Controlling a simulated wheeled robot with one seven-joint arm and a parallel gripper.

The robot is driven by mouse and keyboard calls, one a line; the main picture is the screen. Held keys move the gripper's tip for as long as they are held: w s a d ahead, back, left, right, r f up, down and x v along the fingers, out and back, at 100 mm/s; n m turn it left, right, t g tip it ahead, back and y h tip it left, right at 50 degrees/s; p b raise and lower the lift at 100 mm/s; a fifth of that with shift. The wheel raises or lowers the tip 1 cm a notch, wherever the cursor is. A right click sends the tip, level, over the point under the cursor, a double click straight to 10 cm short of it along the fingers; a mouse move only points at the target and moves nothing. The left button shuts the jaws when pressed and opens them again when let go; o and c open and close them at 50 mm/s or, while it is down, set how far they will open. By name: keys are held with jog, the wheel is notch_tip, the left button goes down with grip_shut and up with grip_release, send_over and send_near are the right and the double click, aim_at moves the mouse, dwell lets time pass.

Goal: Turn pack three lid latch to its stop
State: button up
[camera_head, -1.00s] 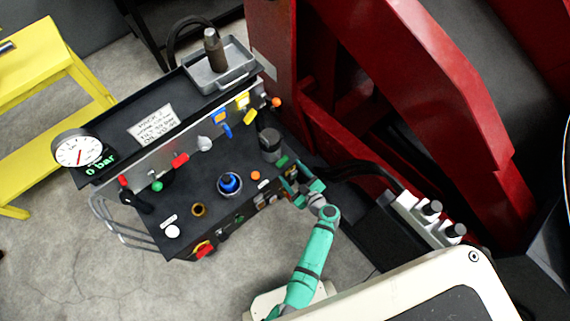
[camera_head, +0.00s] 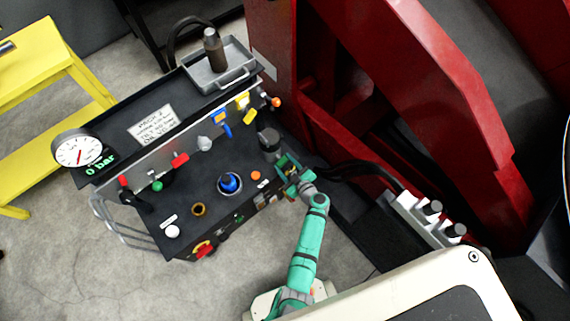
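The control panel (camera_head: 215,165) stands left of the middle, with several knobs, levers and buttons on its dark top. My gripper (camera_head: 287,168) is at the panel's right end, close to a grey cylinder (camera_head: 269,143) and over the front edge. Its fingers are small in view, and I cannot tell whether they touch anything. I cannot make out which part is the pack three lid latch; small fittings on the panel's front face (camera_head: 265,201) are partly hidden by my gripper.
A red steel frame (camera_head: 400,80) rises behind and right of my gripper. A grey tray (camera_head: 218,75) holds a dark bottle-like object (camera_head: 214,50). A pressure gauge (camera_head: 77,149) reads 0 bar. A yellow bench (camera_head: 35,60) stands at left. Floor in front is clear.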

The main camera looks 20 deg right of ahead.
jog(key=shift+d+m+g+y, duration=0.1)
jog(key=shift+m+g+y, duration=0.4)
jog(key=shift+m+y, duration=0.8)
jog(key=shift+m+h, duration=0.3)
jog(key=o, duration=1.1)
jog(key=shift+c, duration=0.2)
jog(key=v, duration=1.1)
jog(key=shift+w+f, duration=0.1)
